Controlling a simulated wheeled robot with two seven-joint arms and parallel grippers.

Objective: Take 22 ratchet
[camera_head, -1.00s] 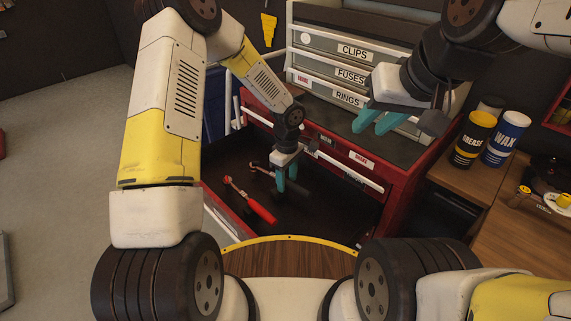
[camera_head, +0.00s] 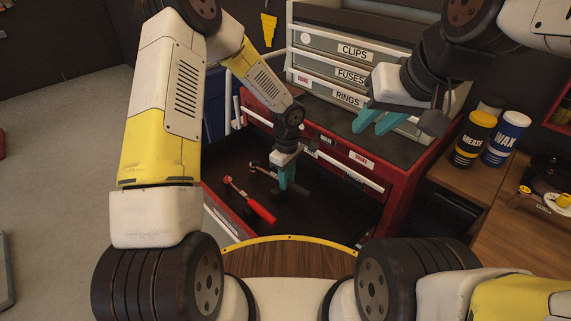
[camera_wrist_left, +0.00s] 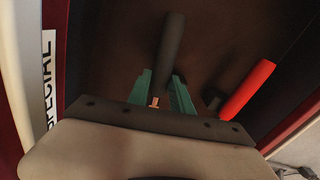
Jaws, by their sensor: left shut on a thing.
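Two ratchets lie in an open drawer (camera_head: 330,215). One has a red handle (camera_head: 261,211), which also shows in the left wrist view (camera_wrist_left: 248,88). The other has a dark handle (camera_wrist_left: 172,48); in the head view its metal and reddish head end (camera_head: 256,166) shows left of my left gripper. No size number is readable on either. My left gripper (camera_head: 283,182) points down into the drawer, shut on the dark-handled ratchet, with its teal fingers on both sides. My right gripper (camera_head: 385,122) hangs empty and open above the red cabinet's top.
The red cabinet (camera_head: 400,190) carries grey drawers labelled CLIPS, FUSES and RINGS (camera_head: 350,75). Grease (camera_head: 474,140) and wax (camera_head: 505,140) cans stand on a wooden bench at right. A SPECIAL label (camera_wrist_left: 48,80) is beside the drawer in the wrist view.

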